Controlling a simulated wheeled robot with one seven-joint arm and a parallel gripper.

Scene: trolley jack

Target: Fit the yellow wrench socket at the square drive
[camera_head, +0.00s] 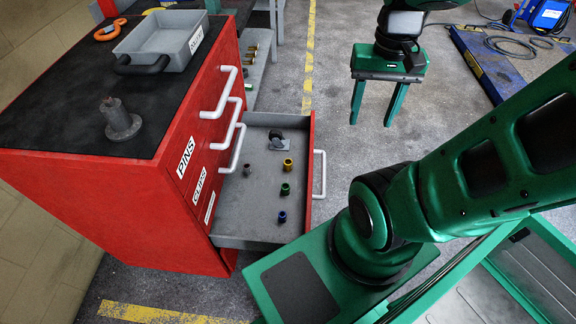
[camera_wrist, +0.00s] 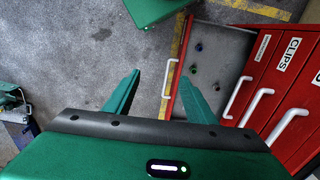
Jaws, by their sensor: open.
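The yellow wrench socket (camera_head: 288,163) stands in the open bottom drawer (camera_head: 262,240) of the red cabinet. A green socket (camera_head: 286,188), a blue socket (camera_head: 282,215) and a pinkish-grey socket (camera_head: 247,170) stand near it. A grey round base with a short upright post (camera_head: 119,122) is on the cabinet's black top; I cannot tell a square drive on it for certain. My gripper (camera_head: 372,120) is open and empty, right of the drawer and apart from it. In the wrist view my gripper (camera_wrist: 160,76) points at bare floor; the yellow socket cannot be made out there.
A grey bin (camera_head: 160,42) and an orange item (camera_head: 110,30) lie on the cabinet top. A dark caster-like part (camera_head: 279,141) is in the drawer. White handles (camera_head: 320,174) stick out from the drawers. A blue lift platform (camera_head: 490,65) is at the right. Floor around my gripper is clear.

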